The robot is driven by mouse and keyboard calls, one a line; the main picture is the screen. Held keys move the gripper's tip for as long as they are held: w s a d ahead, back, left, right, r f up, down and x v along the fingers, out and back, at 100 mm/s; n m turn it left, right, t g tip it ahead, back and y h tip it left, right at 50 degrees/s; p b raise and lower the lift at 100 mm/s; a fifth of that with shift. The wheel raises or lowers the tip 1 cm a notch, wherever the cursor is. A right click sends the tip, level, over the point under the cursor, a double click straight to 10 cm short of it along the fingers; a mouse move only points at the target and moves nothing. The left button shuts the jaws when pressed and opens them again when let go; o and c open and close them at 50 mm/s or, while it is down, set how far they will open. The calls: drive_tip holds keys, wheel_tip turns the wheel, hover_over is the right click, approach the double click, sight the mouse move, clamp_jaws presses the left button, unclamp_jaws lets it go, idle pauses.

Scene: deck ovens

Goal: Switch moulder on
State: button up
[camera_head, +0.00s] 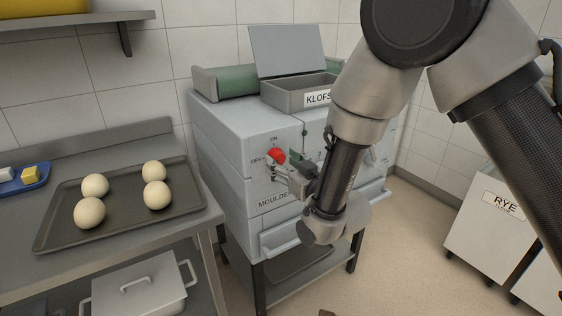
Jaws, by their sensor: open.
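The moulder (225,150) is a light grey machine on a dark stand in the middle of the view. Its front carries a MOULDER label, partly covered by my arm. Above the label is a red switch knob (277,155), with ON marked above it and OFF to its left. Which mark the knob points to is too small to tell. My gripper (280,163) is open at the knob, its fingers close around or just in front of it. Whether they touch it cannot be told. My arm comes down from the upper right and hides part of the machine's front.
A dark tray (125,207) with several dough balls lies on the steel table at left, beside a blue tray (38,183). A lidded metal box (140,287) stands below. A KLOFS-labelled open bin (285,98) tops the moulder. A RYE bin (480,232) stands right; floor between is clear.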

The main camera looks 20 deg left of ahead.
drive_tip(key=shift+w+a, duration=0.5)
drive_tip(key=shift+a, duration=0.05)
drive_tip(key=c, duration=1.1)
drive_tip(key=shift+o, duration=0.2)
